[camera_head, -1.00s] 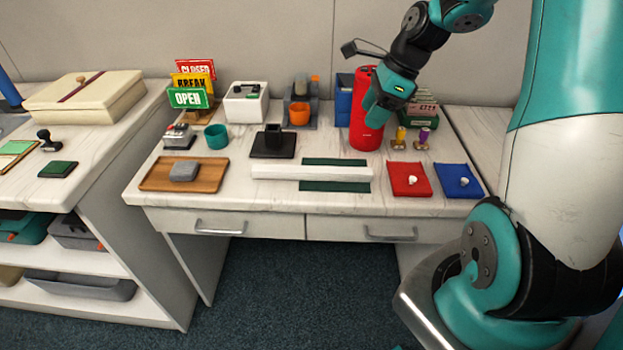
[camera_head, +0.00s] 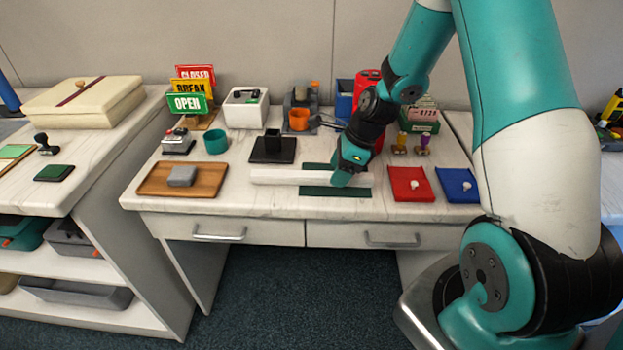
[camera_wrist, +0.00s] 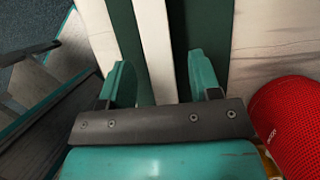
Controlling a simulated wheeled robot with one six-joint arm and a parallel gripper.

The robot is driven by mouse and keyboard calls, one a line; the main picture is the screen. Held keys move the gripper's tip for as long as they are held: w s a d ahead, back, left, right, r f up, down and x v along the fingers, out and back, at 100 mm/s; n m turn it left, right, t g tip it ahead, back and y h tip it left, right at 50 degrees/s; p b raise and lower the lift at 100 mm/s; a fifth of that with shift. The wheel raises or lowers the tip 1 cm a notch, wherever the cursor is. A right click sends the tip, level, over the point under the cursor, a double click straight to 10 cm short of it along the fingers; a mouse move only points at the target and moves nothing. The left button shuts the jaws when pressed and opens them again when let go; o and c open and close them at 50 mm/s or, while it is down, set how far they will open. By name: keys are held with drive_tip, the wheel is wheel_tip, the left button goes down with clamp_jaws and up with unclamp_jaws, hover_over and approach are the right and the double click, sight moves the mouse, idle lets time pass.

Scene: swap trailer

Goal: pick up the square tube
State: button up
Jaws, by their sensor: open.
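The square tube is the long white bar (camera_head: 285,177) lying left to right on the table across a dark green mat (camera_head: 330,191). In the wrist view the white bar (camera_wrist: 155,40) runs between my two teal fingers, with dark green strips on both sides. My gripper (camera_head: 345,178) is low over the right part of the bar, pointing down. In the wrist view my gripper (camera_wrist: 163,75) is open, with a gap between each finger and the bar. My gripper hides part of the bar in the head view.
A red cylinder (camera_head: 368,78) stands behind my arm and shows close at right in the wrist view (camera_wrist: 290,120). A black socket stand (camera_head: 272,150) is behind the bar. A wooden tray (camera_head: 160,180) is at left; red (camera_head: 410,184) and blue (camera_head: 457,185) pads are at right.

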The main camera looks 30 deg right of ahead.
drive_tip(key=shift+w+a+f, duration=0.15)
drive_tip(key=shift+a+f, duration=0.05)
drive_tip(key=shift+f, duration=0.45)
clamp_jaws()
drive_tip(key=shift+r, duration=0.15)
wheel_tip(320, 180, up, 20)
drive_tip(key=p, duration=0.2)
drive_tip(key=shift+p, duration=0.3)
